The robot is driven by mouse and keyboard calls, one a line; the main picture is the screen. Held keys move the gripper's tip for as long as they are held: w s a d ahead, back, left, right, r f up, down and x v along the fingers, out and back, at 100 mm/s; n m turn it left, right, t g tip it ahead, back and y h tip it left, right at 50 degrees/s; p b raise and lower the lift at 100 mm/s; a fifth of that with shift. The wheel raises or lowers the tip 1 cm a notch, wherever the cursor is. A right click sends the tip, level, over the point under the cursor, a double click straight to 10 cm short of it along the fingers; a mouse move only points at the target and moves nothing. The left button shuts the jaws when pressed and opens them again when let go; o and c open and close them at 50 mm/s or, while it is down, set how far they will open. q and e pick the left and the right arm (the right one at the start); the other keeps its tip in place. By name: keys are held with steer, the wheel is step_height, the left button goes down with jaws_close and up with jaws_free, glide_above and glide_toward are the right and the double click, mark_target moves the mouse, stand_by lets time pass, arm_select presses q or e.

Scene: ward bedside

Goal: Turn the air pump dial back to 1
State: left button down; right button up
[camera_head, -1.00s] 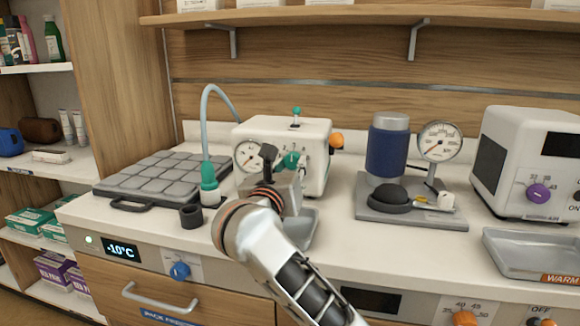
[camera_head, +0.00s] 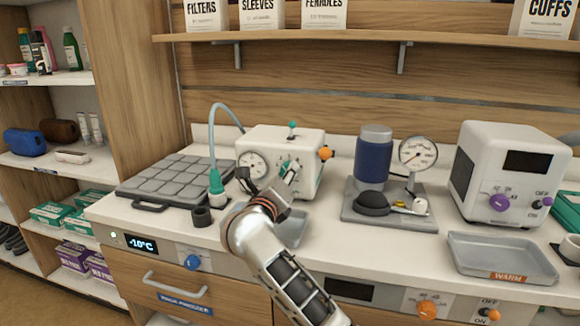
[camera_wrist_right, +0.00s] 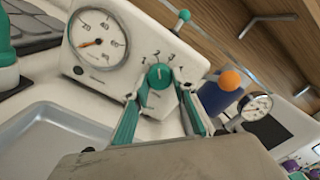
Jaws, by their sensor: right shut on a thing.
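The air pump (camera_head: 310,150) is a white box with a round gauge (camera_head: 252,165), a green-tipped lever on top and an orange knob on its right side. Its teal dial (camera_wrist_right: 159,76) faces me in the right wrist view, with small numbers around its upper edge. I cannot tell for sure which number its pale mark meets. My right gripper (camera_head: 288,172) is at the pump's front. In the wrist view its teal-padded fingers (camera_wrist_right: 162,100) are on either side of the dial, shut on it. The dial is mostly hidden in the head view. My left gripper is not in view.
A grey tray (camera_head: 290,232) lies below my right gripper. A blue cylinder with a gauge (camera_head: 418,153) stands to the right, then a white box (camera_head: 505,170) with a purple knob.

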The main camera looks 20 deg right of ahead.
arm_select(q)
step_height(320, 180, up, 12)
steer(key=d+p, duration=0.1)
steer(key=p, duration=1.1)
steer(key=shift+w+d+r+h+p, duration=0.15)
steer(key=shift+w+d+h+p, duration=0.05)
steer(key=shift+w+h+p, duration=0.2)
arm_select(e)
steer(key=shift+n, duration=4.6)
steer(key=o, duration=1.1)
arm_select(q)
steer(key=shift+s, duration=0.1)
arm_select(e)
steer(key=shift+s+a, duration=0.1)
steer(key=shift+s, duration=0.05)
